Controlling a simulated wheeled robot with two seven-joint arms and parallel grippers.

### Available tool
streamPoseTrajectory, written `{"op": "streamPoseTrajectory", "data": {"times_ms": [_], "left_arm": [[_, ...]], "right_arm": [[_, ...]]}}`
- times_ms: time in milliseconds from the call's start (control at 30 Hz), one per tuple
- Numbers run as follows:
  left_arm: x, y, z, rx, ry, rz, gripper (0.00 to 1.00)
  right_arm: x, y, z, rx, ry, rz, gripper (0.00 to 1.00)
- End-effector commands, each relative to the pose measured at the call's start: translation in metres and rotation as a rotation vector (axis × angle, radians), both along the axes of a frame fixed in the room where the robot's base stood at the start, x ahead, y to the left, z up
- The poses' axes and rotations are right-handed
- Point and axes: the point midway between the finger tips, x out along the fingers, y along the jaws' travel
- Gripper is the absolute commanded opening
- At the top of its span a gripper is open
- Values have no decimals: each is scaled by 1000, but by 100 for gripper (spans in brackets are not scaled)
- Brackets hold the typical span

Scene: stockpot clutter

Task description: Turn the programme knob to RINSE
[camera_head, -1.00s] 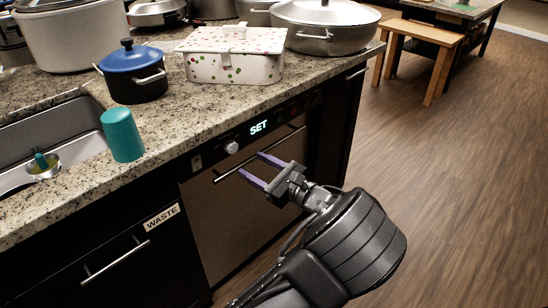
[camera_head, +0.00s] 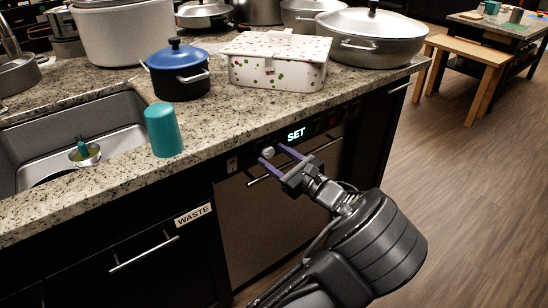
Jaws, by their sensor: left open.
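The programme knob (camera_head: 267,152) is a small round light-coloured knob on the dark control panel under the counter edge. The display (camera_head: 296,134) to its right reads SET in lit letters. My left gripper (camera_head: 272,153) is open, with its two purple fingers pointing at the panel, one on either side of the knob in this view. I cannot tell whether the fingers touch it. The dishwasher door (camera_head: 270,215) is shut, and its bar handle runs behind the gripper. My right gripper is not in view.
The granite counter (camera_head: 110,180) overhangs just above the panel. On it stand a teal cup (camera_head: 163,130), a blue-lidded pot (camera_head: 178,72), a spotted box (camera_head: 278,62) and a large lidded pan (camera_head: 372,40). A sink (camera_head: 110,120) is at left.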

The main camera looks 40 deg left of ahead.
Motion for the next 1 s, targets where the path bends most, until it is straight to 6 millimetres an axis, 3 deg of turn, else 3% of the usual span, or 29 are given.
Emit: {"op": "streamPoseTrajectory", "data": {"times_ms": [367, 1000], "left_arm": [[2, 8, 0, -1, 0, -1, 55], [2, 8, 0, -1, 1, 0, 3]], "right_arm": [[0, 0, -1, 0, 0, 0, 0], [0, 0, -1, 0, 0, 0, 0]]}}
